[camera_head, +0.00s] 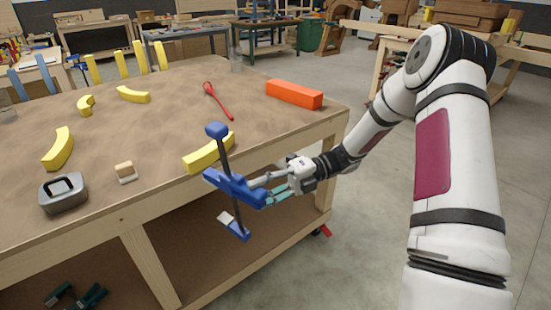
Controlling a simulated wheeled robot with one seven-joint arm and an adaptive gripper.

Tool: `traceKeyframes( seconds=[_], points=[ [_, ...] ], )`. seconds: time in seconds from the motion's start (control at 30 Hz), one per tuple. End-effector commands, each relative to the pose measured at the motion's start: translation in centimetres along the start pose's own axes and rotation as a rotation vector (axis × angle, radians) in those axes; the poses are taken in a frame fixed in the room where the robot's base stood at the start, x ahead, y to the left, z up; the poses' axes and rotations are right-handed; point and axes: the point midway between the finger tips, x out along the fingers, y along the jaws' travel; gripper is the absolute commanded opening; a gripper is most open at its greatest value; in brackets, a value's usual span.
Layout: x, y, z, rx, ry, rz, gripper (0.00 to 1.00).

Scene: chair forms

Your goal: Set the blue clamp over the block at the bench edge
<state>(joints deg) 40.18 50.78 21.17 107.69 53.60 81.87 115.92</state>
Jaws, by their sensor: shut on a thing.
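A blue clamp (232,187) with a dark bar is held in front of the bench's (165,185) front edge, its bar close to upright and slightly tilted. My gripper (272,187) is shut on the clamp's blue body from the right. The clamp's top blue jaw (216,130) stands above the bench top, and its lower end (235,230) hangs below the edge. A yellow curved block (200,156) lies at the bench edge behind the bar, partly hidden by it. I cannot tell whether the clamp touches the block.
An orange block (294,94) and a red tool (216,101) lie right of centre on the bench. A grey metal object (63,193), a small wooden piece (125,172) and several other yellow pieces (58,148) are at left.

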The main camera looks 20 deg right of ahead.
Motion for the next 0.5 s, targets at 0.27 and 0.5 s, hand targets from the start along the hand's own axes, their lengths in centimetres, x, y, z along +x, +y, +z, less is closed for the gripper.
traceKeyframes(
  seconds=[0.27,0.5],
  points=[
    [-2.7,3.7,0.2,0.066,-0.193,0.100,0.03],
    [-3.1,4.0,0.7,0.074,-0.226,0.117,0.03]
  ],
)
